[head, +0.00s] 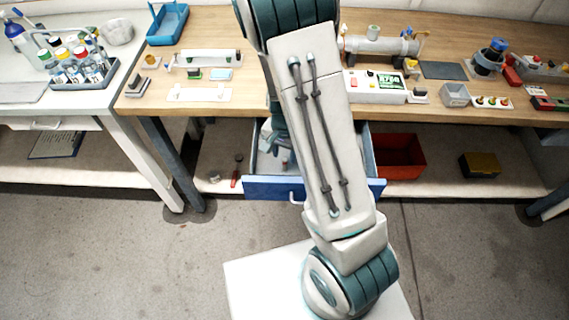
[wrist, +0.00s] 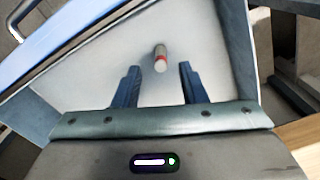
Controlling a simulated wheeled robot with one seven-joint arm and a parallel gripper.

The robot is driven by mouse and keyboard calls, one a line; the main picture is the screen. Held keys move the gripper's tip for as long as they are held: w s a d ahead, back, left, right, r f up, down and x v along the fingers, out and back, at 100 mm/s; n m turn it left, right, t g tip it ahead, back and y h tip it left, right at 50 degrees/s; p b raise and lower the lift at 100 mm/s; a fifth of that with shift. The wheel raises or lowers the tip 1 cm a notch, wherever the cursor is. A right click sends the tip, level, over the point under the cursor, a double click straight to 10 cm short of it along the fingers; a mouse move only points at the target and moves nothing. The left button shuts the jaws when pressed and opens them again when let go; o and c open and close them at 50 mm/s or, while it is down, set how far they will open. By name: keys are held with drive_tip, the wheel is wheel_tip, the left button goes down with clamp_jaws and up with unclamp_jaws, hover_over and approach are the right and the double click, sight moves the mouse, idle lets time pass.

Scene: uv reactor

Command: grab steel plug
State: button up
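A small pale grey cylinder with a red band (wrist: 160,58), which looks like the steel plug, lies on the light floor of an open drawer. My gripper (wrist: 158,76) is open and empty, pointing down into the drawer. The cylinder is between and just beyond the fingertips, not touching either finger. The blue-fronted drawer (head: 262,188) is pulled out under the workbench in the head view. My arm hides much of the drawer and the cylinder there.
The drawer walls (wrist: 237,45) stand close around my gripper. A red bin (head: 400,160) and a dark box with a yellowish lid (head: 480,165) are on the lower shelf to the right. A red-handled tool (head: 236,176) lies left of the drawer. The workbench (head: 255,95) overhangs the drawer.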

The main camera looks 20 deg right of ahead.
sight(285, 165)
drive_tip(key=shift+w+f, duration=0.1)
drive_tip(key=shift+f, duration=1.25)
drive_tip(key=shift+c, duration=0.4)
clamp_jaws()
drive_tip(key=shift+r, duration=0.1)
